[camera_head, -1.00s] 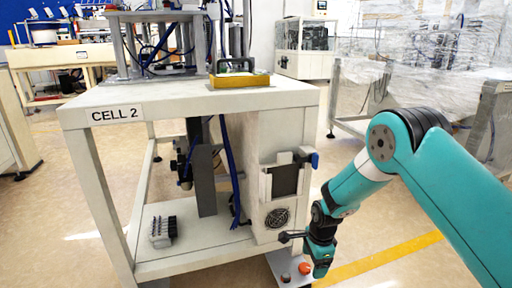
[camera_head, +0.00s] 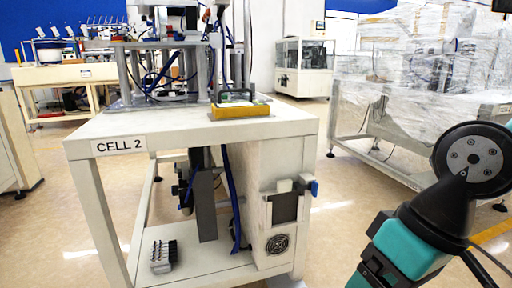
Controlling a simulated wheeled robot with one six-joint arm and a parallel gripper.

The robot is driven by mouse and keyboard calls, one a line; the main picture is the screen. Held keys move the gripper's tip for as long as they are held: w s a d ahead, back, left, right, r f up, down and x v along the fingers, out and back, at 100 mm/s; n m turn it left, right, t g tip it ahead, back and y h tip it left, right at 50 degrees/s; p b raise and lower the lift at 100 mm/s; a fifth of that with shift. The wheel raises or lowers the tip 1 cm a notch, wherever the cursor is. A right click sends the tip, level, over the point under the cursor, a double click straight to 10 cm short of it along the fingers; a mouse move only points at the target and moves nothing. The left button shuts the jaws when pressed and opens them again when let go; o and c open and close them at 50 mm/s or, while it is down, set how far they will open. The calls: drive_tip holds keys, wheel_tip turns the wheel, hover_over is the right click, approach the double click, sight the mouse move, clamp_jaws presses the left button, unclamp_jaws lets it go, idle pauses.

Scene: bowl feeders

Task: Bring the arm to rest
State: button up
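My teal and black arm (camera_head: 405,247) is folded in the lower right corner, in front and to the right of the CELL 2 bench. A round black and grey joint (camera_head: 472,158) sits at its upper end. The arm runs down out of the bottom of the picture. My gripper's fingertips do not show, so what they hold, if anything, is hidden. The arm stands apart from the bench in the picture.
Plastic-wrapped equipment (camera_head: 420,65) stands at back right. Floor between is clear.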

wheel_tip(320, 180, up, 39)
drive_tip(key=s+n+p, duration=0.1)
drive_tip(key=s+p, duration=0.1)
drive_tip(key=p, duration=3.6)
drive_tip(key=shift+s+f+n, duration=0.2)
drive_tip(key=shift+s+n, duration=0.1)
drive_tip(key=shift+s, duration=0.05)
drive_tip(key=shift+d, duration=0.1)
